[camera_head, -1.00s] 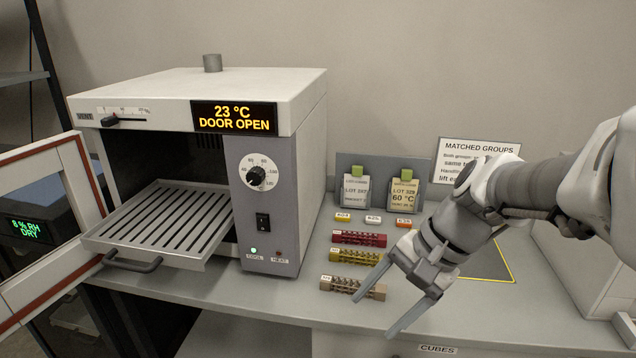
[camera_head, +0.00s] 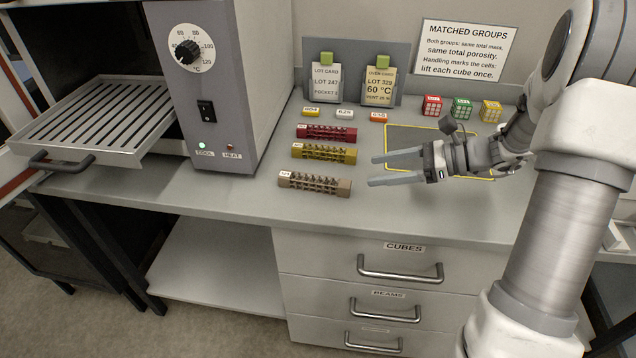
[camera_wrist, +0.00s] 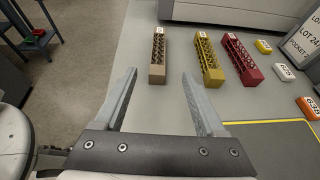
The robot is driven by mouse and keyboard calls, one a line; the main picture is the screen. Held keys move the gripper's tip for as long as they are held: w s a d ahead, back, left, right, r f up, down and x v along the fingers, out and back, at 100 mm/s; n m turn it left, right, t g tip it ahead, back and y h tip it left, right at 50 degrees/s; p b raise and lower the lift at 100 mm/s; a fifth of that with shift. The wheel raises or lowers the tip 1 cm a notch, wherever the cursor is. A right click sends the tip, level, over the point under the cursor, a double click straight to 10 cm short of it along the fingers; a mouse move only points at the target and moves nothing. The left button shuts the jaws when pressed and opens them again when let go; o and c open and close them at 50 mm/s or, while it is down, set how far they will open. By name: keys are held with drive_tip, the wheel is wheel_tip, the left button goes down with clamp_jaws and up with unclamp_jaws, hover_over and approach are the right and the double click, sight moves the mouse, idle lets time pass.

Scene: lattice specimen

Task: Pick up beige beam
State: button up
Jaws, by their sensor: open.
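The beige beam (camera_head: 314,184) is a lattice bar with a white label at its left end. It lies on the bench, nearest the front edge of three parallel beams. My gripper (camera_head: 370,168) is open and empty, just right of the beige beam, with its fingers pointing left toward the beam's right end. In the wrist view the beige beam (camera_wrist: 158,58) lies ahead, between the lines of the two fingers (camera_wrist: 160,98) and beyond their tips, apart from them.
A yellow beam (camera_head: 323,152) and a red beam (camera_head: 326,133) lie behind it. Small labelled tags and lot cards (camera_head: 378,82) stand farther back. The oven (camera_head: 225,80) with its pulled-out rack (camera_head: 95,120) is at left. Three coloured cubes (camera_head: 461,108) sit at the back right.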

sight(318, 179)
drive_tip(key=b+x, duration=0.3)
drive_tip(key=x, duration=1.2)
drive_tip(key=shift+s+a, duration=0.1)
drive_tip(key=shift+a, duration=0.15)
clamp_jaws()
